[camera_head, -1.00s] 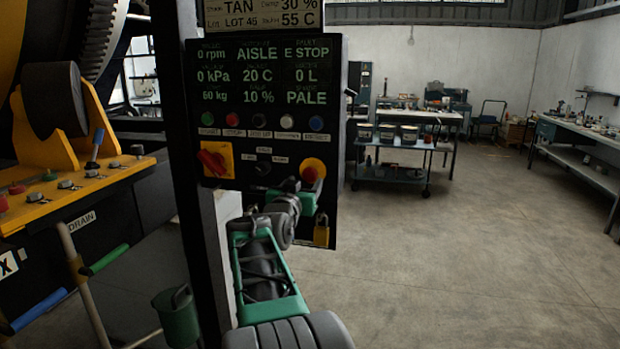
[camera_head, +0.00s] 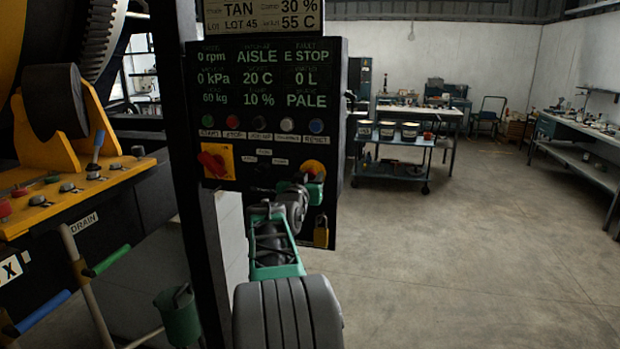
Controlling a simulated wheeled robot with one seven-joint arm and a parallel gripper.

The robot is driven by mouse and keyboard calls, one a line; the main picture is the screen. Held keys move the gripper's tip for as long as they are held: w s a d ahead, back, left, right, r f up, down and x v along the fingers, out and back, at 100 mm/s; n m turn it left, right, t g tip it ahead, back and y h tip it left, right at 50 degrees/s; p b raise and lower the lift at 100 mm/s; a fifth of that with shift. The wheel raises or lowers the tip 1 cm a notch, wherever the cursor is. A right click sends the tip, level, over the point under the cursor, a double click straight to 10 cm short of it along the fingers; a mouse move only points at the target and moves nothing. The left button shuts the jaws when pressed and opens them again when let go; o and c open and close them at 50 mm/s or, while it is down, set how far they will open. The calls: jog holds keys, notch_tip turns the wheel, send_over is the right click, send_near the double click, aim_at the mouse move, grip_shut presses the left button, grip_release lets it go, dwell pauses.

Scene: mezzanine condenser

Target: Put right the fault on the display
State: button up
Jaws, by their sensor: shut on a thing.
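The black control panel (camera_head: 220,130) stands on a dark post. Its display (camera_head: 262,75) reads "E STOP" at the upper right, with 0 rpm, AISLE, 0 kPa, 20 C, 0 L, 60 kg, 10 % and PALE. The red emergency stop button (camera_head: 313,168) sits on a yellow round at the panel's lower right. My gripper (camera_head: 312,184) is at this button, shut on it; the arm hides its lower part and the fingertips are small. A row of buttons includes a blue one (camera_head: 316,126) labelled RESET. A red rotary switch (camera_head: 212,162) sits on a yellow plate at the left.
A brass padlock (camera_head: 321,232) hangs at the panel's lower right corner. A yellow machine with a lever console (camera_head: 75,190) stands at the left. A blue cart with tubs (camera_head: 392,165) and workbenches stand farther back. The floor at the right is clear.

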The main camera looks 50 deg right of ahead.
grip_shut()
dwell(0.4)
jog(key=shift+s+a+f+b, duration=0.15)
jog(key=shift+a+f+b, duration=0.2)
jog(key=shift+b, duration=0.75)
jog(key=shift+s+a+r+b, duration=0.15)
jog(key=shift+a+r+b, duration=0.15)
jog(key=shift+a, duration=0.1)
jog(key=o, duration=0.6)
grip_release()
jog(key=shift+c, duration=0.2)
jog(key=shift+a, duration=0.1)
jog(key=shift+a, duration=0.1)
